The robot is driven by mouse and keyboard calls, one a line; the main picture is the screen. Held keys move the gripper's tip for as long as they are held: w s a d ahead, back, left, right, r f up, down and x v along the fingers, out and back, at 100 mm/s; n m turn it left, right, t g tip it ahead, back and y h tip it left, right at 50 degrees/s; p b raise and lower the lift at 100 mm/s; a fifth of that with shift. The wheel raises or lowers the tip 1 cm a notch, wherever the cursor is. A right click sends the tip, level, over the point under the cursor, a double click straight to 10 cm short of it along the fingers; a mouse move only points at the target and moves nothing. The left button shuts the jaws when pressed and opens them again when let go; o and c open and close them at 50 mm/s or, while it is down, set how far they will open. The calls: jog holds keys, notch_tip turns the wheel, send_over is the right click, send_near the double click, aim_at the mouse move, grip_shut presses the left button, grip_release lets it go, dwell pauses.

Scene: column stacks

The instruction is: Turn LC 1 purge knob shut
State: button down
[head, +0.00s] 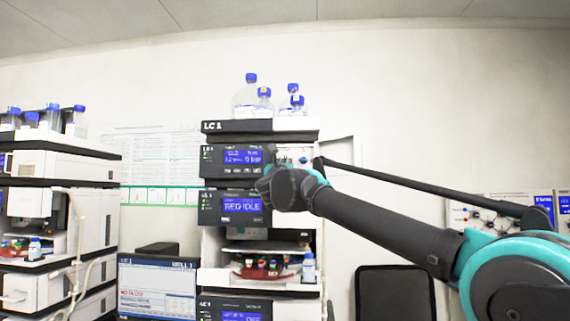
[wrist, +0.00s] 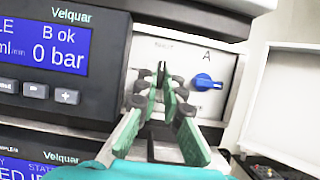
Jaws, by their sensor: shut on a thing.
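The LC 1 stack (head: 262,126) stands in the middle of the head view. In the wrist view its pump module has a white panel (wrist: 215,52) to the right of the display (wrist: 45,47), which reads 0 bar. My gripper (wrist: 163,86) reaches to this panel, its green-padded fingers closed around a small dark knob (wrist: 162,68) under a small blurred label. The fingers hide most of this knob, so its turn angle cannot be told. A blue knob (wrist: 207,82) by the letter A sits to the right, apart from the fingers. In the head view my wrist hides the fingertips.
Bottles with blue caps (head: 264,100) stand on top of the stack. A dark chair back (head: 395,292) stands at the lower right.

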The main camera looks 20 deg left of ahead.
jog(key=c, duration=1.7)
grip_release()
jog(key=v, duration=1.2)
jog(key=shift+w, duration=0.1)
